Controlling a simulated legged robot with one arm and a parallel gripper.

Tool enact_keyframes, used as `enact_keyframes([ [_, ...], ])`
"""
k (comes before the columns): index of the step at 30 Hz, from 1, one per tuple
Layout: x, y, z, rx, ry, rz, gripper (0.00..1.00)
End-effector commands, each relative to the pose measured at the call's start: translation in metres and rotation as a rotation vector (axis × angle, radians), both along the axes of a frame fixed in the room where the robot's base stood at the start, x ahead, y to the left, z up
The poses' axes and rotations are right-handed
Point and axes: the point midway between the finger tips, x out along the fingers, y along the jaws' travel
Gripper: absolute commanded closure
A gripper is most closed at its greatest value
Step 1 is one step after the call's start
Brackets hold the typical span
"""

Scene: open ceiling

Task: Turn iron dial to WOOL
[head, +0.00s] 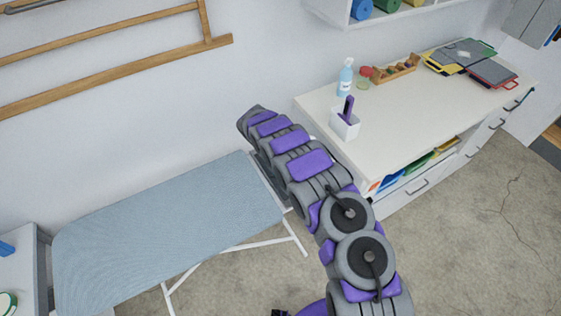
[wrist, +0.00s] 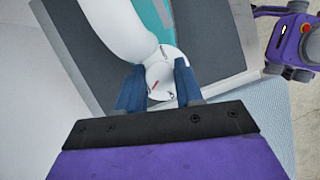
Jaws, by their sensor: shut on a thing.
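In the wrist view, a white iron (wrist: 120,30) with a teal part (wrist: 152,17) lies over a dark grey surface (wrist: 68,45). Its round white dial (wrist: 162,80) carries small red and dark marks too small to read. My gripper (wrist: 158,88) is shut on the dial, with one blue finger on each side of it. In the head view my arm reaches toward the far right end of the ironing board (head: 165,235). The iron and my gripper's fingers are hidden there behind the arm.
A white counter (head: 420,125) stands right of the arm, with a spray bottle (head: 345,78), a white holder (head: 345,123), a wooden tray (head: 394,70) and folders (head: 460,58). A wooden rail (head: 120,72) is on the wall. Bare floor (head: 480,240) lies at the right.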

Motion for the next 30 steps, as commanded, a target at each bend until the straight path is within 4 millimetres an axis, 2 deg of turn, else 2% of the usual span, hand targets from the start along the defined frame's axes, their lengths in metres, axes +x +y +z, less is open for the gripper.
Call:
enact_keyframes([
  [6, 0.002, 0.0029, -0.0028, 0.004, -0.002, -0.166, 0.95],
  [15, 0.0037, 0.0028, -0.0005, 0.005, -0.005, -0.317, 0.95],
  [30, 0.0023, -0.0027, 0.0018, 0.002, -0.002, -0.372, 0.95],
])
